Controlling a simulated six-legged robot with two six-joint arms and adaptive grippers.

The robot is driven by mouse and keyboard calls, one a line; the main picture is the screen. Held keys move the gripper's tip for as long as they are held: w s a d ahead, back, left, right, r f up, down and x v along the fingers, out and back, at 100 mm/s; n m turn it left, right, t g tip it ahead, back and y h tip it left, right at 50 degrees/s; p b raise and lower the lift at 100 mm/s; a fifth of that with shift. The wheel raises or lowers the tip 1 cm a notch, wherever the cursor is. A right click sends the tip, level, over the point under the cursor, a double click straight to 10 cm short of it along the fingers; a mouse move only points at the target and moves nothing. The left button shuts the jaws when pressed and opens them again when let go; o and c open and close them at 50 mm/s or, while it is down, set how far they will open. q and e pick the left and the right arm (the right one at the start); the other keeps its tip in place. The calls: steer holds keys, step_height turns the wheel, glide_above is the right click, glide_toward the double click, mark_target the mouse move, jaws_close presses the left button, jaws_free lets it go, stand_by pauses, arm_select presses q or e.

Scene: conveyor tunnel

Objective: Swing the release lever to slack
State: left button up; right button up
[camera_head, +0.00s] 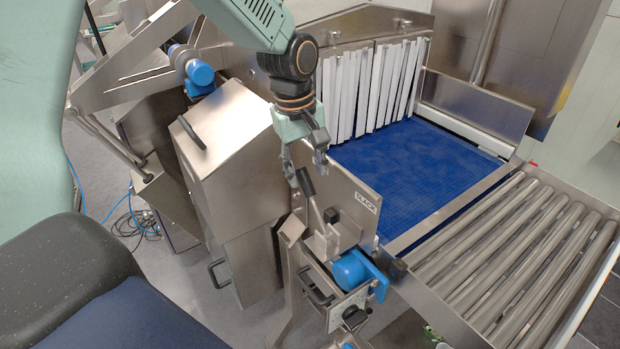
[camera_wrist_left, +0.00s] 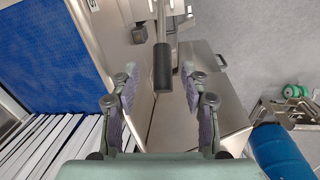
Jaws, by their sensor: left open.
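The release lever has a black grip (camera_head: 306,182) on a thin metal rod. It rises from a bracket on the side plate and leans up and to the left, away from the SLACK label (camera_head: 366,203) on its right. My left gripper (camera_head: 305,165) comes down from above with its fingers open around the grip's upper end. In the left wrist view, the black grip (camera_wrist_left: 163,68) lies between the two open fingertips (camera_wrist_left: 160,78), with gaps on both sides. Its rod runs to the top edge. My right gripper is out of view.
A blue conveyor belt (camera_head: 412,165) with white strip curtains (camera_head: 375,85) lies behind the plate. Metal rollers (camera_head: 530,245) are at right. A blue motor (camera_head: 352,270) sits below the lever. A steel cabinet (camera_head: 228,150) stands close left of my gripper.

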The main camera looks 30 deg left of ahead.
mark_target(307, 181)
arm_select(q)
steer(key=f, duration=0.2)
steer(key=a+f, duration=0.1)
steer(key=shift+w+f, duration=0.2)
steer(key=shift+f, duration=0.15)
steer(key=shift+d+f, duration=0.15)
steer(key=shift+s+d, duration=0.1)
steer(key=shift+d, duration=0.4)
steer(key=shift+a+f, duration=0.15)
steer(key=shift+a, duration=0.4)
steer(key=c, duration=0.5)
steer(key=shift+d, duration=0.3)
jaws_close()
